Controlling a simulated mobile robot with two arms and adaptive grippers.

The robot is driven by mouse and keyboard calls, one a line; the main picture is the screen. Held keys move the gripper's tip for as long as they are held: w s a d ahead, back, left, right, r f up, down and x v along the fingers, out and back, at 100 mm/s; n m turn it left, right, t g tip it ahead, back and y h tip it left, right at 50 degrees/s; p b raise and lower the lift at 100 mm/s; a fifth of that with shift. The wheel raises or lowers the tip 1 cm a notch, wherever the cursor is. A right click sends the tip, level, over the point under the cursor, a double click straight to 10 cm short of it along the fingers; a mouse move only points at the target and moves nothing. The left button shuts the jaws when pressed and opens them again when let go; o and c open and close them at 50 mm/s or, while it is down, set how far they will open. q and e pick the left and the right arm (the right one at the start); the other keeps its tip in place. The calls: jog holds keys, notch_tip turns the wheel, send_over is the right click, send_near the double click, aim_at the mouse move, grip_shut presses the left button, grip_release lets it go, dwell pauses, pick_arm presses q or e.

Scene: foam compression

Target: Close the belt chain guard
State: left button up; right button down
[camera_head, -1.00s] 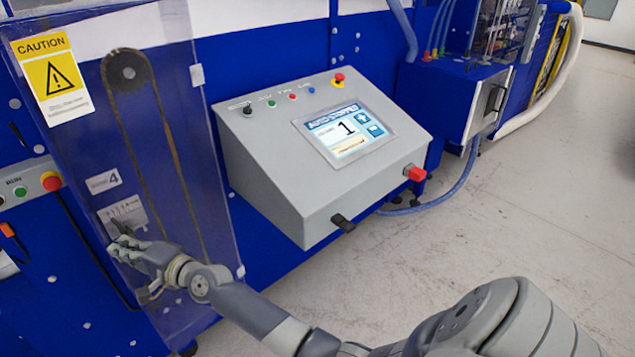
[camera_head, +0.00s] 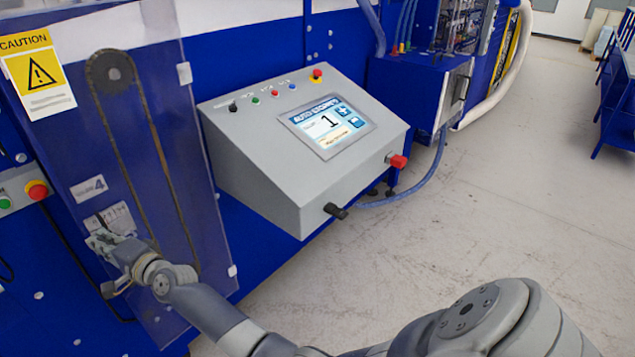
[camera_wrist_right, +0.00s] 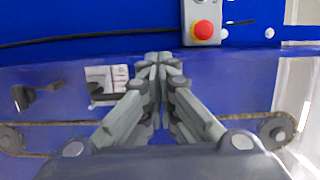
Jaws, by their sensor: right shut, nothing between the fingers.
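The belt chain guard (camera_head: 158,118) is a clear panel with a yellow caution label, standing in front of the blue machine at the left of the head view. The chain (camera_head: 130,170) and its dark upper sprocket show through it. In the right wrist view the guard (camera_wrist_right: 215,85) spans the picture, with the chain (camera_wrist_right: 60,123) and sprockets behind it. My right gripper (camera_head: 100,240) is shut and empty at the guard's lower left part. In the right wrist view its fingertips (camera_wrist_right: 157,58) are together near the guard's edge; contact cannot be told. My left gripper is not in view.
A grey control box (camera_head: 300,150) with a screen, a red knob and a black knob juts out right of the guard. A red button panel (camera_head: 22,190) is at the far left. The floor (camera_head: 510,190) to the right is open.

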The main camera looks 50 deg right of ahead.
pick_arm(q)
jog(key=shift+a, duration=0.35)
